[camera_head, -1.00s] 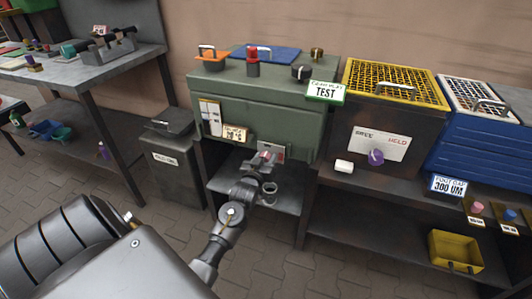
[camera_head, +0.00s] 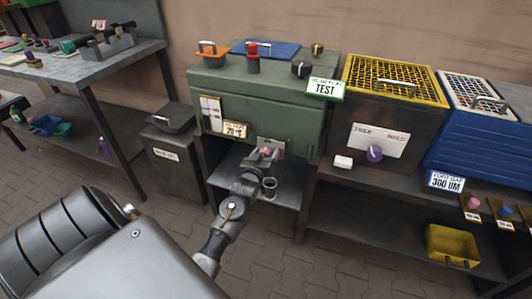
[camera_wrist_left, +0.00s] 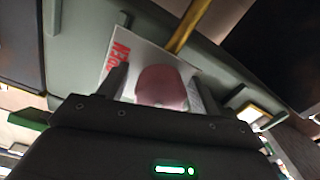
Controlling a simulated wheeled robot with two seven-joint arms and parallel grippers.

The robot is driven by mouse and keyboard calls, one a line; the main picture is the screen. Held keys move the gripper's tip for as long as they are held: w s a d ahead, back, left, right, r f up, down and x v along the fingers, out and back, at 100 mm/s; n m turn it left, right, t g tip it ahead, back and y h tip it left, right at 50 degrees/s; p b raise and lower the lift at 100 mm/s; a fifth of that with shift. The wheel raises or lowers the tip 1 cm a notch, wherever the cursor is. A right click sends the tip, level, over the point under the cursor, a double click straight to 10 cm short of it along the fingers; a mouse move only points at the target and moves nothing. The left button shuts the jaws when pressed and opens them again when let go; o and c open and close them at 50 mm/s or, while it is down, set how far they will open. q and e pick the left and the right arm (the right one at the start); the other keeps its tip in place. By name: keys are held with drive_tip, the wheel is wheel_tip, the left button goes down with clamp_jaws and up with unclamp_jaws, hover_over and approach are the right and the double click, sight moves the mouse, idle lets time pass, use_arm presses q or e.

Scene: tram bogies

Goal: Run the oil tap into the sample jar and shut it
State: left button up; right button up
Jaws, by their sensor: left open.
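The oil tap's reddish knob (camera_head: 267,150) sits in front of a small pale plate (camera_head: 272,143) on the front of the green cabinet. In the left wrist view the knob (camera_wrist_left: 162,87) lies between my two fingers, and the plate with red lettering (camera_wrist_left: 130,58) is behind it. My left gripper (camera_head: 262,155) is open around or just in front of the knob; contact cannot be told. The grey sample jar (camera_head: 269,187) stands upright on the shelf below, just right of my wrist. Its contents and the tap's spout are not clear. My right gripper is not in view.
The green cabinet (camera_head: 258,108) carries a TEST sign (camera_head: 326,87) and several knobs on top. A dark bin (camera_head: 175,165) stands left of it. A yellow-grated box (camera_head: 392,82) and a blue crate (camera_head: 470,135) stand right. The shelf (camera_head: 290,193) has bare room right of the jar.

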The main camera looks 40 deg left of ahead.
use_arm(q)
drive_tip(key=p+v, duration=0.1)
drive_tip(key=v, duration=0.9)
drive_tip(key=shift+s+d, duration=0.2)
drive_tip(key=shift+s, duration=0.15)
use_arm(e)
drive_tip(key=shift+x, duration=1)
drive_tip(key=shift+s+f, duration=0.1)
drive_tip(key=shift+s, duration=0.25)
